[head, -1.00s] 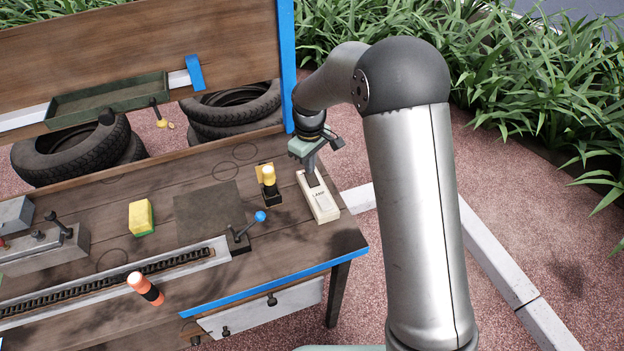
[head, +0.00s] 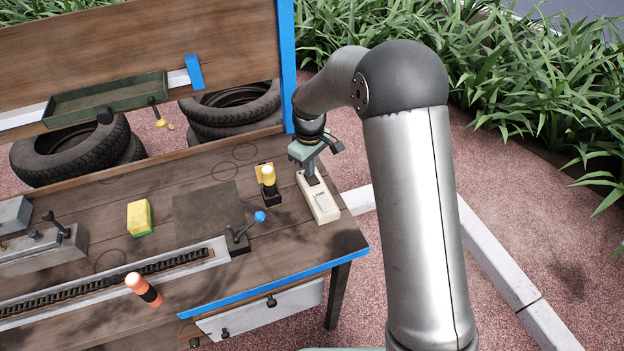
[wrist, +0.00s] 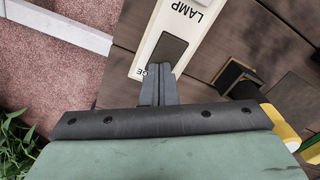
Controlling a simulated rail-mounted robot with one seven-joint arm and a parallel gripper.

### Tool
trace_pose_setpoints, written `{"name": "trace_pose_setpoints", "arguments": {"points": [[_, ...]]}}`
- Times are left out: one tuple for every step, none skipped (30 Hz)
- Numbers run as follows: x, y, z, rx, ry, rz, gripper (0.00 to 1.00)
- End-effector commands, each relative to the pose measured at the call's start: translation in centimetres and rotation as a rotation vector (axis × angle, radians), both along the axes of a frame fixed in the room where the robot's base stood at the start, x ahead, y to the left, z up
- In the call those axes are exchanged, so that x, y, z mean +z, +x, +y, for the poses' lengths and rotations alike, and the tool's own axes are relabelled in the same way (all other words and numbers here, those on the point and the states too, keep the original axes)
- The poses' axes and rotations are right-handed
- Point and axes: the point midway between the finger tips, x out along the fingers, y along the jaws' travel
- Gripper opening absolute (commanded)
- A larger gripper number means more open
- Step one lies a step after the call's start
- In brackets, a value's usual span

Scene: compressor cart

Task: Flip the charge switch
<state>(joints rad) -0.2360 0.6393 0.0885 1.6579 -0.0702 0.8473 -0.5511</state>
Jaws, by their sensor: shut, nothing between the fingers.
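The cream switch box (head: 324,208) stands at the right end of the wooden bench. In the wrist view the box (wrist: 151,43) shows a dark rocker (wrist: 171,48) and, beyond the "LAMP" lettering, part of a second rocker. Beside the dark rocker, letters ending in "GE" show, partly hidden by my fingers. My gripper (head: 311,179) is shut and empty over the far end of the box. In the wrist view my gripper's tips (wrist: 159,70) are at the near end of the dark rocker. I cannot tell whether they touch it.
A yellow-topped black knob (head: 269,183) stands close left of the box. A blue-ball lever (head: 260,216) is nearer the front, with a yellow sponge (head: 139,216) further left. The bench's blue front edge (head: 281,283) runs below; bare ground lies to the right.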

Motion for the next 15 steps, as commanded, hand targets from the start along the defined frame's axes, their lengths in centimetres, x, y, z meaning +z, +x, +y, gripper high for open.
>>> {"name": "trace_pose_setpoints", "arguments": {"points": [[0.2,0.0,0.0,0.0,-0.001,0.001,0.0],[0.3,0.0,0.0,0.0,-0.001,0.001,0.0],[0.6,0.0,0.0,0.0,-0.001,0.001,0.0],[0.8,0.0,0.0,0.0,-0.001,0.001,0.0],[1.0,0.0,0.0,0.0,-0.001,0.001,0.0],[1.4,0.0,0.0,0.0,-0.001,0.001,0.0],[1.6,0.0,0.0,0.0,-0.001,0.001,0.0],[1.9,0.0,0.0,0.0,-0.001,0.001,0.0],[2.2,0.0,0.0,0.0,-0.001,0.001,0.0],[2.5,0.0,0.0,0.0,0.0,0.0,0.0],[2.7,0.0,0.0,0.0,0.0,0.0,0.0],[3.0,0.0,0.0,0.0,0.0,0.0,0.0],[3.3,0.0,0.0,0.0,0.0,0.0,0.0],[3.5,0.0,0.0,-0.001,0.0,-0.001,0.0],[3.9,0.0,0.0,-0.001,0.0,-0.001,0.0]]}}
